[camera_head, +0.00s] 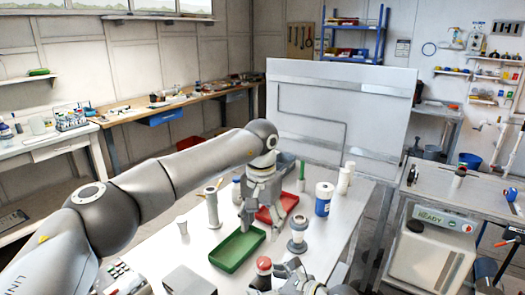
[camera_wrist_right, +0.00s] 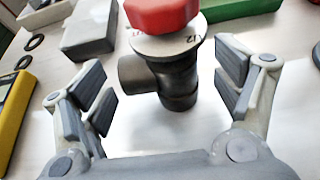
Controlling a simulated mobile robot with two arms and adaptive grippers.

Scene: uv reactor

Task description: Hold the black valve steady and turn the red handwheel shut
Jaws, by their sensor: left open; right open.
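The black valve (camera_wrist_right: 178,80) stands upright in the right wrist view, with a side port pointing left. The red handwheel (camera_wrist_right: 162,12) sits on top of it, above a pale round tag, and is cut off by the top edge. In the head view the red handwheel (camera_head: 264,263) shows near the bottom edge. My right gripper (camera_wrist_right: 165,98) is open, its fingers on either side of the valve body and apart from it. In the head view my right gripper is only partly visible. My left gripper (camera_head: 248,218) is open and empty, pointing down above the table behind the valve.
A green tray (camera_head: 237,250) lies left of and behind the valve, and a red tray (camera_head: 290,201) farther back. A grey flanged fitting (camera_head: 297,236) and a blue-and-white jar (camera_head: 323,200) stand on the right. A grey block (camera_wrist_right: 90,30) and black rings lie nearby.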

